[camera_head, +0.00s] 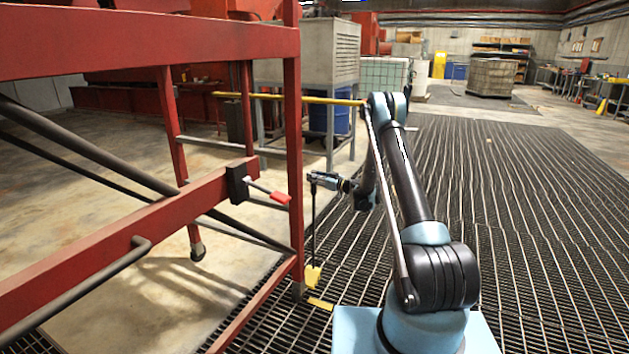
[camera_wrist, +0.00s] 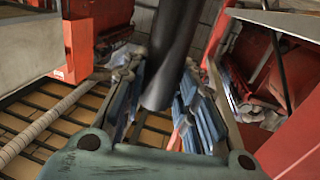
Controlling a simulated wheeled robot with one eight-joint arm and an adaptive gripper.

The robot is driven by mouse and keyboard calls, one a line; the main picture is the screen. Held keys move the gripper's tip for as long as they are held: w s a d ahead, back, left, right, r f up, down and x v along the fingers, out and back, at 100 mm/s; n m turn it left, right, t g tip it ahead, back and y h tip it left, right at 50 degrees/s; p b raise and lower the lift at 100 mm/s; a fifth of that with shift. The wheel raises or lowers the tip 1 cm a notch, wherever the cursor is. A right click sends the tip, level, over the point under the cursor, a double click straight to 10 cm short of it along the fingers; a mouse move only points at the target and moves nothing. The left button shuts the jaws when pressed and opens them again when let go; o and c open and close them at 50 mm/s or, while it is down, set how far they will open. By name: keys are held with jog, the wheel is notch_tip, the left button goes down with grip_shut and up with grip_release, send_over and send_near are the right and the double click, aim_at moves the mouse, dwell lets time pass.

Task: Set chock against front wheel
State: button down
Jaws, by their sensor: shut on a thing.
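The yellow chock (camera_head: 313,275) hangs at the lower end of a long dark upright handle (camera_head: 313,225). My gripper (camera_head: 317,180) is shut on the upper part of this handle. In the wrist view the dark handle (camera_wrist: 172,55) runs between the blue-padded fingers of my gripper (camera_wrist: 160,95). The chock is out of sight there. In the head view a small grey wheel (camera_head: 298,289) shows under the nearest red post, just left of and slightly below the chock. I cannot tell whether the chock touches the wheel or the floor.
The red frame (camera_head: 292,150) stands close to the left of my gripper, with a red-tipped lever (camera_head: 279,197) sticking out towards it. A flat yellow piece (camera_head: 320,303) lies on the grating below the chock.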

jog(key=shift+s+a, duration=0.15)
jog(key=shift+s, duration=0.55)
jog(key=shift+s+a, duration=0.15)
jog(key=shift+s, duration=0.5)
dwell(1.1)
dwell(0.5)
jog(key=c, duration=1.2)
grip_release()
jog(key=shift+f, duration=0.15)
jog(key=shift+d, duration=0.1)
